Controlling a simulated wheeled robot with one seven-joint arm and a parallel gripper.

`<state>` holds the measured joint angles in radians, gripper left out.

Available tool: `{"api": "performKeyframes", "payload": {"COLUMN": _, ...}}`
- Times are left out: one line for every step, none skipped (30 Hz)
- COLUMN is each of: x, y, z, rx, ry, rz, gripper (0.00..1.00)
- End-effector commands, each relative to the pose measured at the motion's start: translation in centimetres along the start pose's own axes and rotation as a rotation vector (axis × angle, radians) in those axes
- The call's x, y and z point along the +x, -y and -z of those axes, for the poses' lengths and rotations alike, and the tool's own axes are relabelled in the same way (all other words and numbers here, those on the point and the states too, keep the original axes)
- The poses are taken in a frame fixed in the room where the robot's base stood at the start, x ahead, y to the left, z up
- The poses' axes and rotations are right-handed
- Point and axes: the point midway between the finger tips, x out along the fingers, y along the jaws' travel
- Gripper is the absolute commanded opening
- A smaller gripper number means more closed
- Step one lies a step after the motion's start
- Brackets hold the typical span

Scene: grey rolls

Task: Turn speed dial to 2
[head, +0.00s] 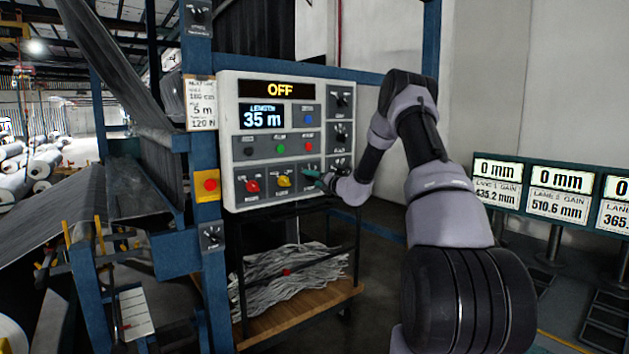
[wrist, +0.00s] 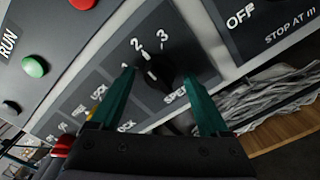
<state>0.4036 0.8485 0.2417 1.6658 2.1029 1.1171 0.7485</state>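The speed dial (wrist: 168,72) is a black knob on a dark grey plate marked 1, 2, 3 and SPEED in the wrist view. A white line on it appears to face the 2, but its exact setting is hard to tell. My gripper (wrist: 160,77) has its two teal fingers spread, one on each side of the dial. The right finger looks close to the knob and a gap shows at the left finger. Contact cannot be told. In the head view my gripper (head: 314,180) is at the lower part of the control panel (head: 229,130) and largely hides the dial.
Red (head: 252,186) and yellow (head: 283,182) knobs sit left of the dial. Green (head: 281,148) and red (head: 308,147) buttons are above. More black dials (head: 340,135) line the panel's right side. The display (head: 280,90) reads OFF. A wooden-based cart (head: 300,309) stands below.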

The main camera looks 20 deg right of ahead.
Motion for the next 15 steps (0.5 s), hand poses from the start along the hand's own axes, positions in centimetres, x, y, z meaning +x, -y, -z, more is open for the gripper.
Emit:
{"api": "performKeyframes", "payload": {"x": 0.0, "y": 0.0, "z": 0.0, "rx": 0.0, "ry": 0.0, "rz": 0.0, "gripper": 0.78}}
{"api": "performKeyframes", "payload": {"x": 0.0, "y": 0.0, "z": 0.0, "rx": 0.0, "ry": 0.001, "rz": 0.0, "gripper": 0.78}}
{"api": "performKeyframes", "payload": {"x": 0.0, "y": 0.0, "z": 0.0, "rx": 0.0, "ry": 0.001, "rz": -0.001, "gripper": 0.78}}
{"api": "performKeyframes", "payload": {"x": 0.0, "y": 0.0, "z": 0.0, "rx": 0.0, "ry": 0.001, "rz": -0.001, "gripper": 0.78}}
{"api": "performKeyframes", "payload": {"x": 0.0, "y": 0.0, "z": 0.0, "rx": 0.0, "ry": 0.001, "rz": -0.001, "gripper": 0.78}}
{"api": "performKeyframes", "payload": {"x": 0.0, "y": -0.1, "z": -0.1, "rx": -0.001, "ry": 0.001, "rz": -0.001, "gripper": 0.78}}
{"api": "performKeyframes", "payload": {"x": 0.0, "y": -0.1, "z": -0.1, "rx": -0.001, "ry": 0.001, "rz": -0.001, "gripper": 0.78}}
{"api": "performKeyframes", "payload": {"x": -0.1, "y": -0.1, "z": -0.1, "rx": -0.001, "ry": 0.001, "rz": -0.001, "gripper": 0.78}}
{"api": "performKeyframes", "payload": {"x": -0.3, "y": 0.0, "z": -0.1, "rx": -0.001, "ry": 0.001, "rz": 0.0, "gripper": 0.78}}
{"api": "performKeyframes", "payload": {"x": -0.5, "y": 0.0, "z": -0.1, "rx": -0.001, "ry": 0.001, "rz": 0.0, "gripper": 0.78}}
{"api": "performKeyframes", "payload": {"x": -0.8, "y": 0.0, "z": -0.1, "rx": -0.001, "ry": 0.001, "rz": 0.001, "gripper": 0.78}}
{"api": "performKeyframes", "payload": {"x": -1.4, "y": 0.0, "z": -0.2, "rx": 0.0, "ry": 0.002, "rz": 0.001, "gripper": 0.78}}
{"api": "performKeyframes", "payload": {"x": -1.9, "y": 0.0, "z": -0.2, "rx": 0.0, "ry": 0.002, "rz": 0.001, "gripper": 0.78}}
{"api": "performKeyframes", "payload": {"x": -2.4, "y": 0.0, "z": -0.1, "rx": 0.001, "ry": 0.001, "rz": 0.002, "gripper": 0.78}}
{"api": "performKeyframes", "payload": {"x": -3.2, "y": 0.0, "z": -0.1, "rx": 0.0, "ry": 0.001, "rz": 0.002, "gripper": 0.78}}
